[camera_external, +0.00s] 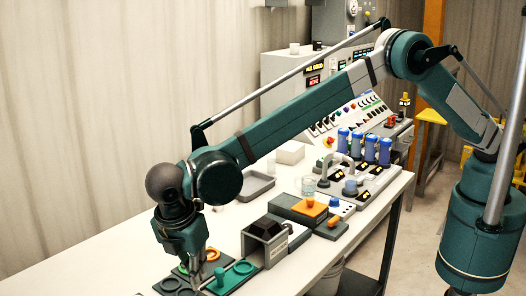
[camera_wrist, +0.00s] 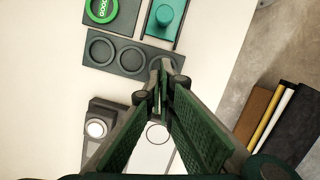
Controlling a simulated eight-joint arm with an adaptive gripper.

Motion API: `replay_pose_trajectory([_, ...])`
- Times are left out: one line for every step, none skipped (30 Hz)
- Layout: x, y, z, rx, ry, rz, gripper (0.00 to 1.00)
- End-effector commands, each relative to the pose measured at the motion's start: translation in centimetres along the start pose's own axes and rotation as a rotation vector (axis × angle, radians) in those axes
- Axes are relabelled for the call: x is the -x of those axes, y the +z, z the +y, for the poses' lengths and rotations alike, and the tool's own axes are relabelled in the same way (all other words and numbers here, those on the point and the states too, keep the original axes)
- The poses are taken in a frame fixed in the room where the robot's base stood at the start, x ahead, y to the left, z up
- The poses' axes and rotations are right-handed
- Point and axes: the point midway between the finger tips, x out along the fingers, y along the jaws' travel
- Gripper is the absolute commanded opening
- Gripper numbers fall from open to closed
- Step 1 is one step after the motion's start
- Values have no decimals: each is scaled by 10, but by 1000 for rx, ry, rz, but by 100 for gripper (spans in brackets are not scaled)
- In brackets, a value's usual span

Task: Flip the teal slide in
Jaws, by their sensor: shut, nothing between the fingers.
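The teal slide (camera_wrist: 165,18) is at the top of the wrist view, a flat teal piece with a round knob, in a dark frame. In the external view a teal slide (camera_external: 232,277) lies on the table just right of my gripper (camera_external: 198,284). In the wrist view my gripper (camera_wrist: 162,78) is shut and empty. Its fingertips are below the slide in the picture, over the right end of a dark plate with three round recesses (camera_wrist: 118,57). They appear apart from the slide; their height above the plate is hard to judge.
A dark panel with a green round "GOOD" mark (camera_wrist: 101,10) is left of the slide. A dark box with a white round top (camera_wrist: 96,127) sits lower left. A grey block housing (camera_external: 265,240) and an orange-topped unit (camera_external: 312,206) stand beyond. The left table is clear.

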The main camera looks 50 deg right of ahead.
Motion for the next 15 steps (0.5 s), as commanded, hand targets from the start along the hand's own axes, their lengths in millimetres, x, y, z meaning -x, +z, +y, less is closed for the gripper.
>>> replay_pose_trajectory([-9, 0, 0, 0, 0, 0, 0])
replay_pose_trajectory([-13, 0, 0, -1, 0, 0, 0])
replay_pose_trajectory([-19, 0, 0, -1, 0, 0, 0])
replay_pose_trajectory([-24, 0, 0, -1, 0, 0, 0])
replay_pose_trajectory([-29, 0, 0, -1, 0, 0, 0])
replay_pose_trajectory([-35, 0, 0, -1, 0, 0, 0])
replay_pose_trajectory([-40, 0, 0, -1, 0, 0, 0])
replay_pose_trajectory([-44, 0, 0, -1, 0, 0, 0])
replay_pose_trajectory([-50, 0, 0, -1, 0, 0, 0])
replay_pose_trajectory([-55, 0, 0, -1, 0, 0, 0])
replay_pose_trajectory([-54, 6, 0, -1, 0, 0, 0])
replay_pose_trajectory([-54, 11, 0, -1, 0, 0, 0])
replay_pose_trajectory([-55, 15, 0, -1, 0, 0, 0])
replay_pose_trajectory([-56, 18, 0, 0, 0, 0, 0])
replay_pose_trajectory([-57, 22, 0, 0, 0, 0, 0])
